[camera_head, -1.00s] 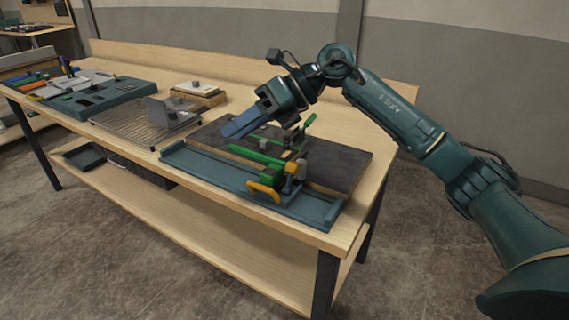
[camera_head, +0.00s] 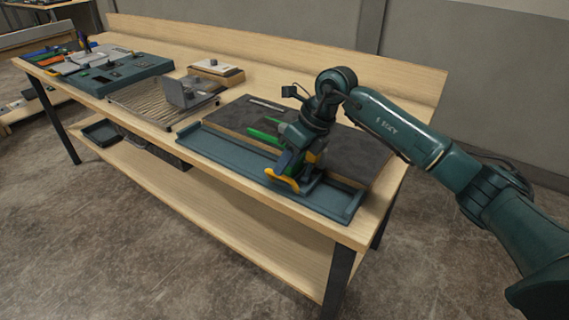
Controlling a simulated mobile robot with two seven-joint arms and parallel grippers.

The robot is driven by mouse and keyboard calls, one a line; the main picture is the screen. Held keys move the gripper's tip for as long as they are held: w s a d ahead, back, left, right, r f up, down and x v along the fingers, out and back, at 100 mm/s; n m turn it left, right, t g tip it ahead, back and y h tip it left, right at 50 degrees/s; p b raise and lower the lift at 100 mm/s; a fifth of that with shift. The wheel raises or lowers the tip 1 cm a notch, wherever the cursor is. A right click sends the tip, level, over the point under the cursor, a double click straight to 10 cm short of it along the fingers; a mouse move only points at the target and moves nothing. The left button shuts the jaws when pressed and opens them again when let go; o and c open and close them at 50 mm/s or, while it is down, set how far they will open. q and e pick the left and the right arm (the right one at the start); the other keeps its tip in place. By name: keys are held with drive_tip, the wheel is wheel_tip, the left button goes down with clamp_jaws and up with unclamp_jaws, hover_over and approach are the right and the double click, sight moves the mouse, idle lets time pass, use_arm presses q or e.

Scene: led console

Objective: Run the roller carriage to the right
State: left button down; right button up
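The roller carriage, with a green roller (camera_head: 264,137) and an orange handle (camera_head: 282,180), sits across the blue-grey tray-like track (camera_head: 225,150) at the table's front edge, right of the track's middle. My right gripper (camera_head: 291,163) points down at the carriage, just behind the orange handle, and covers much of it. Its fingers overlap the carriage in the picture, and I cannot tell whether they touch it or are shut. My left gripper is not in view.
A dark mat (camera_head: 345,150) lies behind the track on the wooden table. A wire rack with a grey block (camera_head: 190,92), a small box on a wooden base (camera_head: 215,68) and a blue-grey console (camera_head: 105,75) stand to the left. The track's right end is bare.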

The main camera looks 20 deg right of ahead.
drive_tip(key=shift+x, duration=1.2)
drive_tip(key=shift+c, duration=0.5)
clamp_jaws()
